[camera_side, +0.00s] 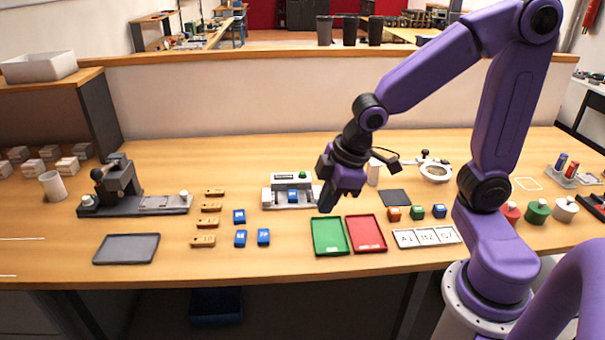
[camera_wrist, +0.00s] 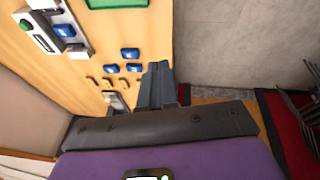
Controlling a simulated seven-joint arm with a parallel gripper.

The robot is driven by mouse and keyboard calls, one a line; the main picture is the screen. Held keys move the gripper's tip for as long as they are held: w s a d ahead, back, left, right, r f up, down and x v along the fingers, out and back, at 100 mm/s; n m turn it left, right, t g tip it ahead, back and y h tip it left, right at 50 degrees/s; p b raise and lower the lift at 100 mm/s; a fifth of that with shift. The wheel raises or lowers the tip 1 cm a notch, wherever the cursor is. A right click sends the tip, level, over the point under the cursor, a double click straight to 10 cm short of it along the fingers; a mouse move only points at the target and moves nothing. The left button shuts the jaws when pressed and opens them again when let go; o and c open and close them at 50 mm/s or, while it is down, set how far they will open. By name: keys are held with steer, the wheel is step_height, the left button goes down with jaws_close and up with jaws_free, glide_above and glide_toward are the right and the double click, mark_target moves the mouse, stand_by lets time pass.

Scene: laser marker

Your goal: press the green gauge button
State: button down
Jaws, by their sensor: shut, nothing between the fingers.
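The gauge (camera_side: 270,198) is a light grey device at the middle of the table. Its green button (camera_side: 303,174) is on the right part of its top, beside a dark display. A blue block (camera_side: 292,196) sits in the gauge. My gripper (camera_side: 327,204) is shut and empty, pointing down just right of the gauge and above the table. In the wrist view, the shut fingers (camera_wrist: 160,82) are in the middle, and the green button (camera_wrist: 26,23) shows at the upper left, apart from them. The blue block (camera_wrist: 65,31) also shows there.
A green tray (camera_side: 329,236) and a red tray (camera_side: 367,233) lie in front of my gripper. Several blue blocks (camera_side: 240,238) and brown pieces (camera_side: 203,241) lie to the left.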

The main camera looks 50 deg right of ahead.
steer(key=w+d+t, duration=0.1)
steer(key=w+d, duration=0.2)
steer(key=w, duration=0.4)
steer(key=m+t+h, duration=0.2)
steer(key=t, duration=0.3)
glide_above(305, 174)
step_height(305, 174, down, 2)
steer(key=shift+a+f, duration=0.1)
steer(key=shift+f, duration=0.05)
steer(key=shift+f, duration=4.4)
steer(key=shift+f, duration=0.1)
steer(key=shift+f, duration=0.35)
